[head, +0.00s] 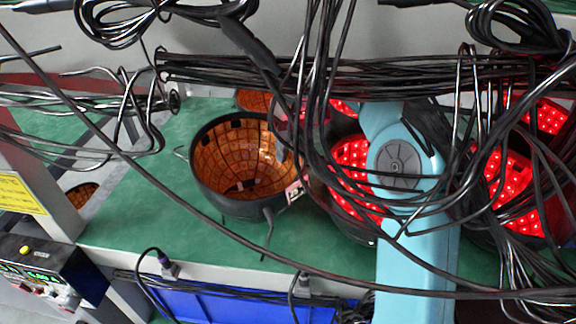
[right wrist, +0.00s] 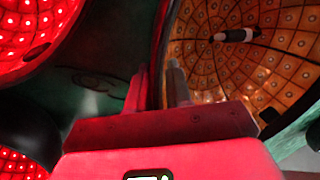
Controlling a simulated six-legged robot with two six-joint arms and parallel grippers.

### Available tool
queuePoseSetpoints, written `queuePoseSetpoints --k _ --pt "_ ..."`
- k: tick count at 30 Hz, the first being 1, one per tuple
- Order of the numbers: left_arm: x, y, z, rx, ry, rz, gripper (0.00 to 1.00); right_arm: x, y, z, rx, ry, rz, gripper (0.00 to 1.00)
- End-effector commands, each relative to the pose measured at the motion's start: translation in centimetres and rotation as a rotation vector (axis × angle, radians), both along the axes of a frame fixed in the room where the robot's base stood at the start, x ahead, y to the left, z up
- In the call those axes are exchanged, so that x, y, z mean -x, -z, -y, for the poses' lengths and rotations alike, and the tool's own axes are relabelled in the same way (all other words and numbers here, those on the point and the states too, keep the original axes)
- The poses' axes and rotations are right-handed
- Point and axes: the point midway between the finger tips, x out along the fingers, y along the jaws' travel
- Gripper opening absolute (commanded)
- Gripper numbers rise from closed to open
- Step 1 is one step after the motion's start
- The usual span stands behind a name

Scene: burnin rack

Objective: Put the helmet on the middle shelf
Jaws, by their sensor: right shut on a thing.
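The helmet (head: 225,185) is a dark bowl with an orange tiled inside, open side facing up. It appears over the green shelf (head: 140,190), left of the red-lit ones; I cannot tell if it touches the shelf. My right gripper (head: 283,150) is at its right rim, partly hidden by cables. In the right wrist view the right gripper (right wrist: 160,85) is shut on the helmet's dark rim, with the orange inside (right wrist: 250,60) to the right. I cannot tell which level is the middle shelf. My left gripper is not in view.
Red-lit helmets (head: 515,180) stand to the right. Black cables (head: 230,70) hang across the front. Another orange-lined helmet (head: 252,99) is behind. Blue panels (head: 235,303) are below the shelf. A control box (head: 45,275) is at lower left. The shelf's left part is clear.

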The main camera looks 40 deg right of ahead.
Motion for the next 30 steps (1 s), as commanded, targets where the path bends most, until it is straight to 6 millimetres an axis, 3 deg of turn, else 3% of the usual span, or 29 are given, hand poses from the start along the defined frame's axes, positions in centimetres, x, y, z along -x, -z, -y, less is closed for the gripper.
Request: queuePoseSetpoints --k 8,18,19,21,30 --pt "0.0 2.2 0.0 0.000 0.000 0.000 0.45 0.0 3.5 0.0 -0.001 -0.001 0.000 0.00" --pt "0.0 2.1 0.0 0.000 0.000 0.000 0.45 -0.1 3.7 0.0 -0.001 -0.001 0.000 0.00" --pt "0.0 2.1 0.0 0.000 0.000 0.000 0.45 0.0 3.8 0.0 0.000 -0.001 -0.001 0.23" --pt "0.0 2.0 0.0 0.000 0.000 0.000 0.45 -0.1 3.7 0.0 0.000 -0.001 -0.001 0.45" --pt "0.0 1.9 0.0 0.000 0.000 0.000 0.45 -0.1 3.5 0.0 0.000 -0.001 0.000 0.45"
